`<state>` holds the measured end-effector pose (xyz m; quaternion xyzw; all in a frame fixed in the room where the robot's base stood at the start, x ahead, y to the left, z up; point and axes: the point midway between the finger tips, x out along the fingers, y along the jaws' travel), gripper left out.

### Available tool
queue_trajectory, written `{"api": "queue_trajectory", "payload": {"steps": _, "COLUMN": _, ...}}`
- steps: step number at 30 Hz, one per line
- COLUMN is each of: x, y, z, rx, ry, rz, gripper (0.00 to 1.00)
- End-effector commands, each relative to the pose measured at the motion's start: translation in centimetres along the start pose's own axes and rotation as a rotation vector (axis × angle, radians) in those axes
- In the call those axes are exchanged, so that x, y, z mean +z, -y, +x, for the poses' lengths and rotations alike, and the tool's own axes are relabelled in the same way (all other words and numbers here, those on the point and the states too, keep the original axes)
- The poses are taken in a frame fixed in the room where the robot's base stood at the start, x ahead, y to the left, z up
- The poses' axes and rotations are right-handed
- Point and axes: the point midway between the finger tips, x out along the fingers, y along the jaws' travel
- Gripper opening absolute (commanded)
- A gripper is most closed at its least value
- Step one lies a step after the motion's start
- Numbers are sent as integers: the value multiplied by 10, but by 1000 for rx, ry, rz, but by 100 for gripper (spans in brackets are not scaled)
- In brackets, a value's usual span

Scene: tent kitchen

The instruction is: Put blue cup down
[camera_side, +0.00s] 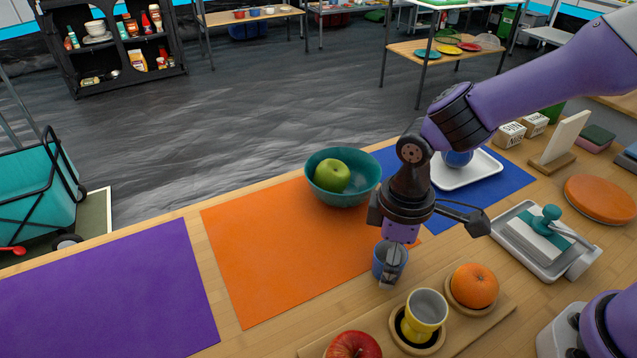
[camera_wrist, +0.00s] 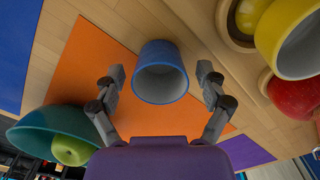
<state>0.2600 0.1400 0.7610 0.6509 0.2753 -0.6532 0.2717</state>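The blue cup (camera_side: 378,262) stands upright on the bare wooden table, close to the right edge of the orange mat (camera_side: 275,260). In the wrist view the blue cup (camera_wrist: 160,85) sits between my fingers with its mouth towards the camera. My gripper (camera_side: 391,270) points down over the cup. In the wrist view my gripper (camera_wrist: 161,74) is open, with a visible gap between each finger and the cup. In the side view a finger hides part of the cup.
A yellow cup (camera_side: 426,309), an orange (camera_side: 474,286) and a red apple (camera_side: 354,347) are close by on a wooden board. A teal bowl (camera_side: 345,190) with a green apple (camera_side: 332,176) stands behind. The purple mat (camera_side: 110,295) is clear.

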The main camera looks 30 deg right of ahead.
Motion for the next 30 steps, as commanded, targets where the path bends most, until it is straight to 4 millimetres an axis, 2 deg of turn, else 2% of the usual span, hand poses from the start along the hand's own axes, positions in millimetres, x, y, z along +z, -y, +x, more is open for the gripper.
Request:
{"api": "queue_trajectory", "payload": {"steps": 8, "x": 0, "y": 0, "z": -1, "rx": 0, "ry": -1, "rz": 0, "gripper": 87}}
{"api": "queue_trajectory", "payload": {"steps": 11, "x": -1, "y": 0, "z": -8, "rx": 1, "ry": -4, "rz": 0, "gripper": 87}}
{"api": "queue_trajectory", "payload": {"steps": 14, "x": -2, "y": 0, "z": -24, "rx": 2, "ry": -7, "rz": 0, "gripper": 87}}
{"api": "queue_trajectory", "payload": {"steps": 24, "x": -1, "y": 0, "z": -99, "rx": 2, "ry": -6, "rz": 0, "gripper": 87}}
{"api": "queue_trajectory", "payload": {"steps": 30, "x": 2, "y": -2, "z": -122, "rx": 3, "ry": -9, "rz": 11, "gripper": 87}}
